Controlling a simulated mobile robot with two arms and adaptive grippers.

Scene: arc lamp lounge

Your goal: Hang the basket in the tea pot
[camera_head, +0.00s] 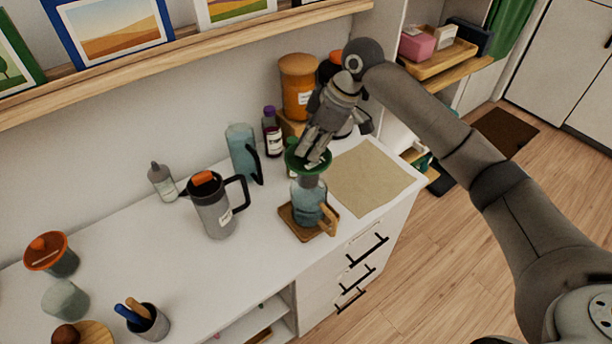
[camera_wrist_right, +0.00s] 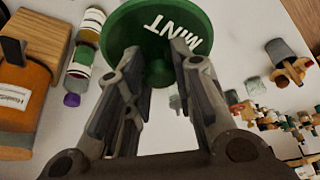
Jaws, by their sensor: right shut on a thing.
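The basket (camera_head: 296,162) has a round green rim, and the word MINT shows on it in the wrist view (camera_wrist_right: 158,20). My right gripper (camera_head: 315,156) is shut on the basket's top, with its fingers pointing down. The tea pot (camera_head: 307,199) is bluish clear glass with a wooden handle, standing on a wooden tray (camera_head: 294,229). The basket is right over the pot's mouth. My left gripper is not in view.
A grey pitcher (camera_head: 216,211), a blue bottle (camera_head: 240,150) and a dark bottle (camera_head: 271,132) stand behind and left. An orange canister (camera_head: 297,82) stands at the back. A beige mat (camera_head: 370,178) lies clear to the right. An orange-topped vessel (camera_head: 52,254) is far left.

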